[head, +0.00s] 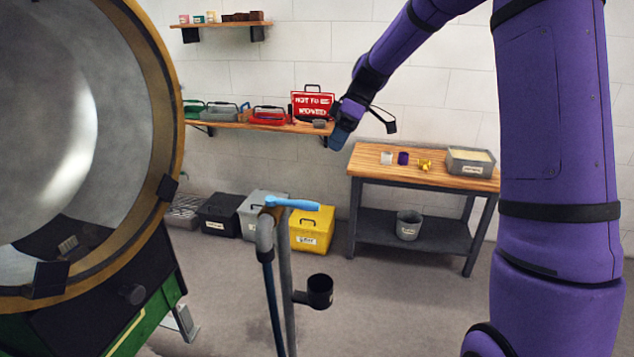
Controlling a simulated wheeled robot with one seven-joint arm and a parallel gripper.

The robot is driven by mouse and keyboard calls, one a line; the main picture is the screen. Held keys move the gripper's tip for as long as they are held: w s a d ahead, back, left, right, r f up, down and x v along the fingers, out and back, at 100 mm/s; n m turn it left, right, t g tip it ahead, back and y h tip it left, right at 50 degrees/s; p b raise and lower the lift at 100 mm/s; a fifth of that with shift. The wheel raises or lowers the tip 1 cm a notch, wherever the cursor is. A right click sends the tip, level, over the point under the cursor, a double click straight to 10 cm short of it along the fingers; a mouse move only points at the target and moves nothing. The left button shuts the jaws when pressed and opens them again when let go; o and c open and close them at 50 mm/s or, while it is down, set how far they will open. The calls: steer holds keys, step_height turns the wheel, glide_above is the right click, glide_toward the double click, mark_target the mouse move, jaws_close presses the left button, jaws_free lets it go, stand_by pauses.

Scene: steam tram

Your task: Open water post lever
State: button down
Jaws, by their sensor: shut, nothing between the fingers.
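The water post (287,285) is a grey pipe standing upright in the lower middle of the head view. It has a bent spout and a dark hose on its left. A light blue lever (292,203) lies roughly level across its top, pointing right from a brown fitting. My gripper (340,137) hangs at the end of my purple arm, above and to the right of the lever in the picture, apart from it. It is shut and empty, with its tip pointing down.
A large round brass-rimmed opening (168,120) of a green and black engine fills the left. A black cup (320,290) sits on the post's right side. Behind are a wooden-topped workbench (410,177), wall shelves (262,126) and a yellow bin (312,230). Floor right of the post is clear.

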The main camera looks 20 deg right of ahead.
mark_target(294, 204)
steer(key=s+a+f, duration=0.4)
steer(key=a+f, duration=0.3)
steer(key=f, duration=0.2)
steer(key=shift+s+a, duration=0.3)
steer(key=shift+a, duration=0.05)
steer(key=shift+s, duration=0.15)
